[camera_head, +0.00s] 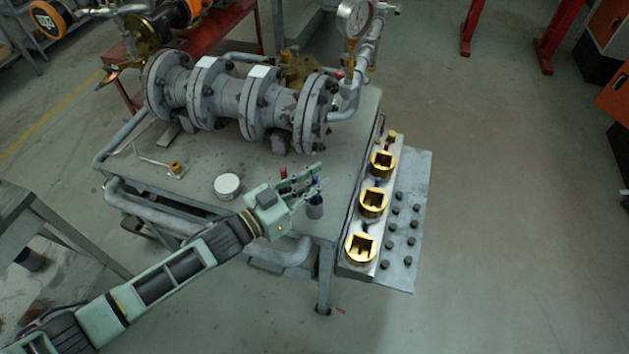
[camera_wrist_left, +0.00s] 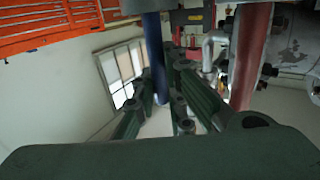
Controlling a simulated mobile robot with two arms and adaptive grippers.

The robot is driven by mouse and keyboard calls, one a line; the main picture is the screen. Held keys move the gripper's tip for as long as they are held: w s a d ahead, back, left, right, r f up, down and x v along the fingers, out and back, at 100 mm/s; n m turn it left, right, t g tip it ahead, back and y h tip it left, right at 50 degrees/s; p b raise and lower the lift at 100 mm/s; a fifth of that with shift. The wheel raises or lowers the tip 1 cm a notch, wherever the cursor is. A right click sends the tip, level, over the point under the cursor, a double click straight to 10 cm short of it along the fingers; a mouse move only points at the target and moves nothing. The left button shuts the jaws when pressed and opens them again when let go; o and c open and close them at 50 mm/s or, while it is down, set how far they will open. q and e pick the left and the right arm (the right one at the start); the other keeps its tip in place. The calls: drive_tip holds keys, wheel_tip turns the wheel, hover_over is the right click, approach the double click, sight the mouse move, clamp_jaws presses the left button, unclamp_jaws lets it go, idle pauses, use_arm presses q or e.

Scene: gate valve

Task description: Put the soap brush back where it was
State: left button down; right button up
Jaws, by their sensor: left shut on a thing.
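My left gripper (camera_head: 318,184) is over the front right part of the grey table. Its jaws are shut on what looks like the soap brush, a slim blue handle that runs between the fingers in the wrist view (camera_wrist_left: 154,60). In the head view a small dark grey cylinder with a blue top (camera_head: 315,207) shows just below the fingertips. I cannot tell whether this is a separate holder or the brush's own end. A red upright rod (camera_wrist_left: 250,55) stands beside the fingers in the wrist view; a red piece (camera_head: 283,180) shows behind the gripper in the head view.
A round white-topped can (camera_head: 227,186) stands left of the gripper. The flanged grey pipe (camera_head: 235,100) with a pressure gauge (camera_head: 355,18) lies behind. A metal rack with brass sockets (camera_head: 373,203) flanks the table's right edge. A bent rod (camera_head: 152,160) lies at the left.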

use_arm(q)
drive_tip(key=shift+f, duration=0.2)
drive_tip(key=c, duration=1.8)
unclamp_jaws()
drive_tip(key=shift+r, duration=0.1)
drive_tip(key=shift+s+a+r, duration=0.1)
drive_tip(key=shift+a, duration=0.05)
drive_tip(key=shift+b+v, duration=0.95)
drive_tip(key=shift+v, duration=4.9)
